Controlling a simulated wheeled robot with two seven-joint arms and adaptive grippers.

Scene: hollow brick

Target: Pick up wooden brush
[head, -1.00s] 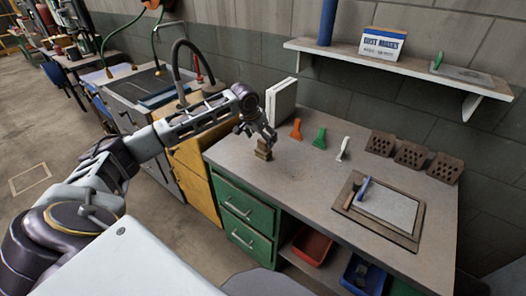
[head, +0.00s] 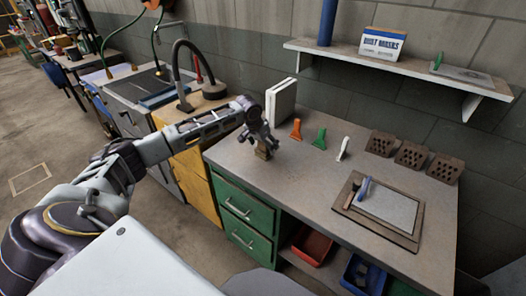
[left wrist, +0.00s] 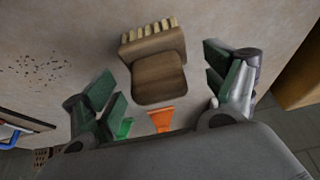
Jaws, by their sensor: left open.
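The wooden brush (head: 264,152) stands on the grey workbench near its left end. In the left wrist view the brush (left wrist: 158,78) shows a brown wooden block with a row of pale bristles along one side. My left gripper (head: 262,138) is right above the brush in the head view. In the left wrist view the gripper (left wrist: 165,92) is open, with one green-padded finger on each side of the brush and visible gaps between. Whether the fingertips reach down to the height of the block is hard to tell. My right gripper is not in view.
Orange (head: 296,129), green (head: 320,138) and white (head: 343,149) scrapers stand to the right of the brush. Several hollow bricks (head: 411,155) lie at the wall. A framed board (head: 386,208) with a blue-handled tool lies at right. The bench's front middle is clear.

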